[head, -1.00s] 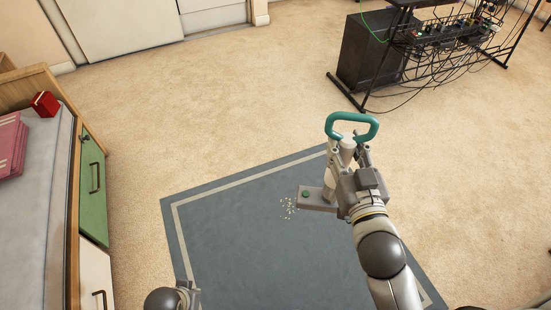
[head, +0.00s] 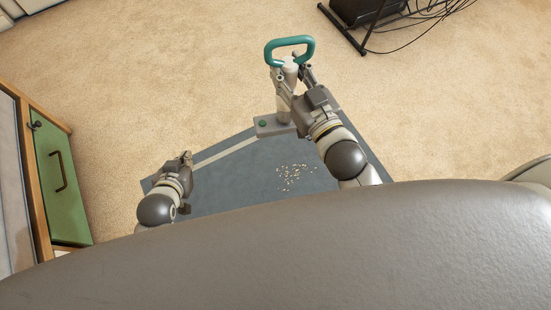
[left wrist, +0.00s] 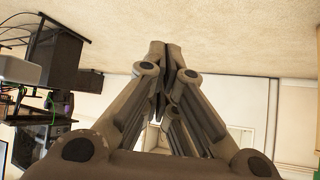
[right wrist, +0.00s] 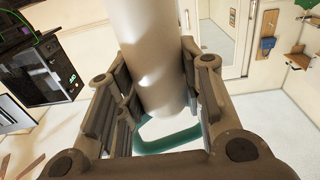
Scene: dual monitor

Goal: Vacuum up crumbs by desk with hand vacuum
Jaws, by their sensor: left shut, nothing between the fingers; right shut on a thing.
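The hand vacuum (head: 290,74) has a teal loop handle on top, a pale body and a flat grey head with a green spot. My right gripper (head: 293,82) is shut on its body, which fills the middle of the right wrist view (right wrist: 150,60). The vacuum head is at the far edge of the blue-grey rug (head: 235,180). The crumbs (head: 295,176) lie scattered on the rug, nearer to me than the vacuum head and apart from it. My left gripper (head: 186,158) is shut and empty above the rug's left part; its closed fingers show in the left wrist view (left wrist: 168,60).
A cabinet with a green drawer (head: 60,175) stands at the left. A black-legged desk frame with a dark box (head: 360,8) and loose cables is at the top right. Beige carpet around the rug is clear. A large grey surface covers the bottom of the head view.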

